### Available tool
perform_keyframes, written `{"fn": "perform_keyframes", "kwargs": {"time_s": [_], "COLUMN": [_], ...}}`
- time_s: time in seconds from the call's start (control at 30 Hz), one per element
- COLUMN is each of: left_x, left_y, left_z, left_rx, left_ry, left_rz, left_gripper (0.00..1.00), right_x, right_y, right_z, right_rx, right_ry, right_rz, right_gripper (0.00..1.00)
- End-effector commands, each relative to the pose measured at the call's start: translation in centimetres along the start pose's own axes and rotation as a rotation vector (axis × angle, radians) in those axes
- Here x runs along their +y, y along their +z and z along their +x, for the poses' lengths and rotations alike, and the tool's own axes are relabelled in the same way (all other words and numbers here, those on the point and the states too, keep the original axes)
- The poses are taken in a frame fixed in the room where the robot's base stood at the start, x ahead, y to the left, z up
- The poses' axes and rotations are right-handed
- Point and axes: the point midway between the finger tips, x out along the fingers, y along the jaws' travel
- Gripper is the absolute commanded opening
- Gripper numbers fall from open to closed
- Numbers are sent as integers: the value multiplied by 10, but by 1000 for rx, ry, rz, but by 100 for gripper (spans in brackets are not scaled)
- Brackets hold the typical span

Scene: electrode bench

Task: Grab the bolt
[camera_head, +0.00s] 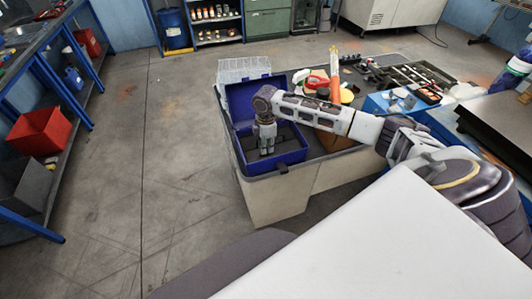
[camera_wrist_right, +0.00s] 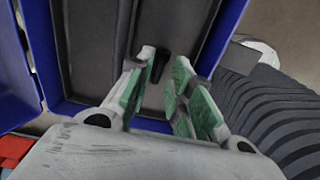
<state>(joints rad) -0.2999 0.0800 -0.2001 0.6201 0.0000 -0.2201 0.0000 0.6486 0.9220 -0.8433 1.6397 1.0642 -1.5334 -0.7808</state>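My right gripper (camera_head: 266,150) points down into the open blue toolbox (camera_head: 292,158). In the right wrist view the gripper (camera_wrist_right: 160,78) has its two green-padded fingers apart, with a gap between them. A small dark object (camera_wrist_right: 159,64) shows at the fingertips, beside the left finger. I cannot tell whether it is the bolt or whether a finger touches it. The toolbox's grey floor (camera_wrist_right: 185,25) lies below the fingers, and its blue wall (camera_wrist_right: 45,60) stands at the left. No bolt can be made out clearly in the head view. My left gripper is not in view.
A clear plastic bin (camera_head: 240,68) stands behind the toolbox. Tools and an orange-red item (camera_head: 334,75) crowd the workbench to the right. A red bin (camera_head: 38,130) sits on the left shelf. The floor at left is open.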

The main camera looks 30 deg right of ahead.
Motion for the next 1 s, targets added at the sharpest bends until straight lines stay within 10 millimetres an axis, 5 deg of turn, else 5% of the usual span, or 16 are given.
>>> {"fn": "perform_keyframes", "kwargs": {"time_s": [0.23,0.73,0.9,1.0], "left_x": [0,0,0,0], "left_y": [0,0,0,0], "left_z": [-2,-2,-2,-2], "left_rx": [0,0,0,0], "left_ry": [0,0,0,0], "left_rz": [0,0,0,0], "left_gripper": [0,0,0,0], "right_x": [0,0,0,0], "right_y": [1,0,0,0], "right_z": [22,25,25,25], "right_rx": [0,0,0,0], "right_ry": [0,1,1,1], "right_rz": [-1,-1,-1,-1], "right_gripper": [21,21,2,0]}}
